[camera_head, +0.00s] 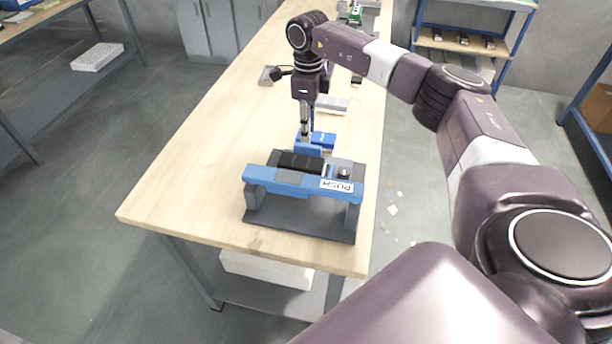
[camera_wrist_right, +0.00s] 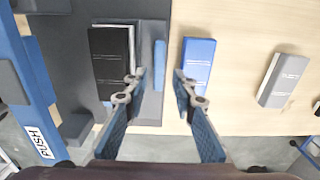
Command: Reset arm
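My right gripper (camera_head: 307,145) points down over the bench beside the far side of a push fixture. The fixture has a blue bar (camera_head: 270,180) marked PUSH and a dark grey base (camera_head: 300,224). A black block (camera_head: 300,162) lies in the fixture; it also shows in the wrist view (camera_wrist_right: 110,58). A blue block (camera_head: 323,139) lies on the wood just beyond the fixture, near the gripper, also in the wrist view (camera_wrist_right: 197,62). My left gripper is out of view.
A grey block (camera_head: 332,104) lies farther back on the wooden bench (camera_head: 190,170). A small grey device (camera_head: 270,76) stands near the bench's left edge. A green item (camera_head: 355,14) is at the far end. The bench's left front area is clear.

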